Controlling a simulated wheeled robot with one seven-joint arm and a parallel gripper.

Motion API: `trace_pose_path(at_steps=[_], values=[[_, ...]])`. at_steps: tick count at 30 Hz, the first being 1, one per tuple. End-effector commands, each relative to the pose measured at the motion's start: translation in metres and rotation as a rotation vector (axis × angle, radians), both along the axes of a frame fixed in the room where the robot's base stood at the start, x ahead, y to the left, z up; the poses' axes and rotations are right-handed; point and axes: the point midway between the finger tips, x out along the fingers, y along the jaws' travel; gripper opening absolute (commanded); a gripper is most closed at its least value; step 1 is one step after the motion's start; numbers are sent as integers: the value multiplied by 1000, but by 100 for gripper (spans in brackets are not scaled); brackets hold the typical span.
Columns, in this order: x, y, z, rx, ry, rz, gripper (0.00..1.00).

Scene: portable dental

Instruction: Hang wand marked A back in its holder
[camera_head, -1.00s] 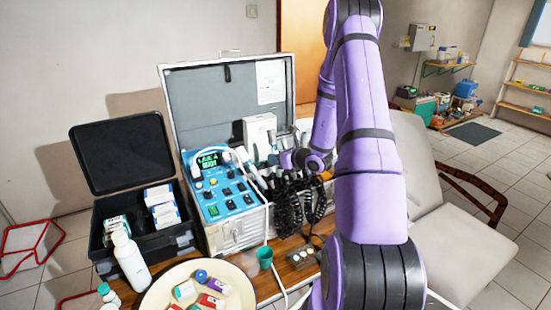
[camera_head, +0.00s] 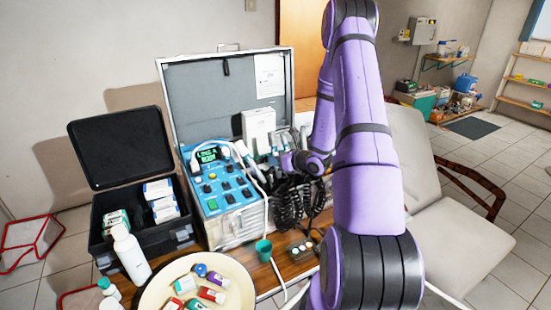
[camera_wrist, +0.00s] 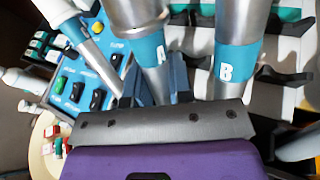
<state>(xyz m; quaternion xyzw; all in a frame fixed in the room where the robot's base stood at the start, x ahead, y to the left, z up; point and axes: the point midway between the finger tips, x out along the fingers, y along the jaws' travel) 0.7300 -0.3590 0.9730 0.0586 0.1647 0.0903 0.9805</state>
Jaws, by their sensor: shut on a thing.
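Wand A (camera_wrist: 150,48), silver with a teal band lettered A, stands at the centre of the wrist view. My gripper (camera_wrist: 154,88) is shut on it, with blue-grey fingers on both sides just below the letter. Wand B (camera_wrist: 235,62), with a teal band lettered B, stands close on the right, apart from wand A. Wand A's lower end is hidden behind my gripper's bar, so I cannot tell whether it sits in its holder. In the head view my gripper (camera_head: 300,163) is beside the wand row at the case's right side; its fingers are too small to make out.
The blue control panel (camera_head: 222,183) is left of the wands, in the open metal case (camera_head: 215,95). Another wand (camera_wrist: 80,30) leans on the left. Dark holder hooks (camera_wrist: 285,76) are right of wand B. Black coiled cords (camera_head: 288,205) hang below my gripper.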

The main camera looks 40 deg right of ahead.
Motion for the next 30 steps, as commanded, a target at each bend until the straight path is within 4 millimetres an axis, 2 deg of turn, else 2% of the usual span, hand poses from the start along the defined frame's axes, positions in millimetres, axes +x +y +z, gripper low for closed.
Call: trace_pose_path(at_steps=[6, 7, 10, 24, 30], values=[[0, 0, 0, 0, 0, 0, 0], [0, 0, 0, 0, 0, 0, 27], [0, 0, 0, 0, 0, 0, 50], [0, 0, 0, 0, 0, 0, 50], [-10, -2, 3, 0, 1, 0, 50]])
